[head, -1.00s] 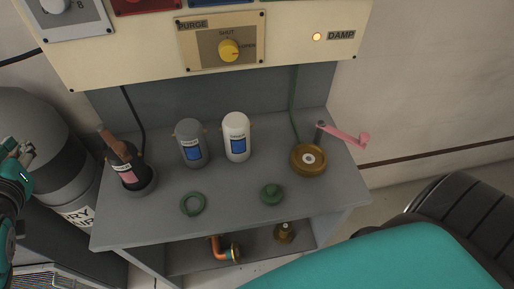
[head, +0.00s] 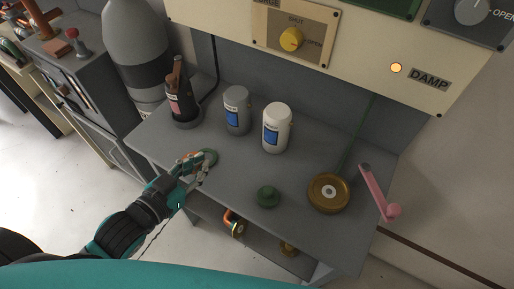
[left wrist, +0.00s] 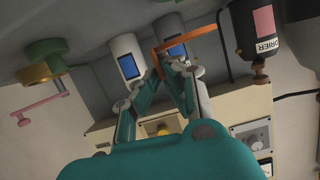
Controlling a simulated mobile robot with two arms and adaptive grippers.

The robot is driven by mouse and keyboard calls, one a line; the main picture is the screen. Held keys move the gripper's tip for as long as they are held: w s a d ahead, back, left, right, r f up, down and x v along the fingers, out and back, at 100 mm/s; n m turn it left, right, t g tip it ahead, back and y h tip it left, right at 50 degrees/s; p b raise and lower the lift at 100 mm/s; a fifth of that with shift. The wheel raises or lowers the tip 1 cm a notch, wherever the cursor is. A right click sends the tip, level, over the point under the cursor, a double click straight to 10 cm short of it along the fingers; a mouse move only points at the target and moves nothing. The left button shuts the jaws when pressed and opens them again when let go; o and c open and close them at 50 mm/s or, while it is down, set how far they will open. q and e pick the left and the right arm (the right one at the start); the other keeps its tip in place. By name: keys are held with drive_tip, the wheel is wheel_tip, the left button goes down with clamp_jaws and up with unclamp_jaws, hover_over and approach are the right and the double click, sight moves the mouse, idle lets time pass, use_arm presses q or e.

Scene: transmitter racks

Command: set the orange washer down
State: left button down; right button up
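My left gripper (head: 196,167) is over the front left of the grey bench (head: 225,185). Its fingers close together on the orange washer (head: 187,156), which shows as small orange patches in the head view. In the left wrist view the orange washer (left wrist: 190,42) is a thin, tilted orange band at the fingertips (left wrist: 172,64). I cannot tell whether the washer touches the ring or the bench. My right gripper is not in view.
A grey bottle (head: 236,110), a white bottle (head: 276,128) and a dark bottle (head: 180,103) stand behind the gripper. A green knobbed piece (head: 267,196), a brass wheel (head: 329,192) and a pink crank handle (head: 378,194) are to the right. The bench between gripper and green piece is clear.

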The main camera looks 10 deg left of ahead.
use_arm(q)
drive_tip(key=s+f+m+h, duration=0.2)
drive_tip(key=s, duration=0.8)
drive_tip(key=p, duration=0.2)
hover_over(243, 186)
drive_tip(key=shift+s+a+f+g, duration=0.2)
drive_tip(key=shift+f+g, duration=0.2)
drive_tip(key=shift+f, duration=0.15)
drive_tip(key=f, duration=0.3)
drive_tip(key=shift+w+d, duration=0.25)
drive_tip(key=shift+f, duration=0.3)
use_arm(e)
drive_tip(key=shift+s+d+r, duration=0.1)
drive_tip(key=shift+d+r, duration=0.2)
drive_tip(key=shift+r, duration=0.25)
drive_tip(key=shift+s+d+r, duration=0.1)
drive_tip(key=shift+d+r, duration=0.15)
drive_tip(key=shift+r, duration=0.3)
use_arm(q)
drive_tip(key=shift+f, duration=0.15)
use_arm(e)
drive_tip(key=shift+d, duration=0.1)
use_arm(q)
drive_tip(key=c, duration=1.5)
unclamp_jaws()
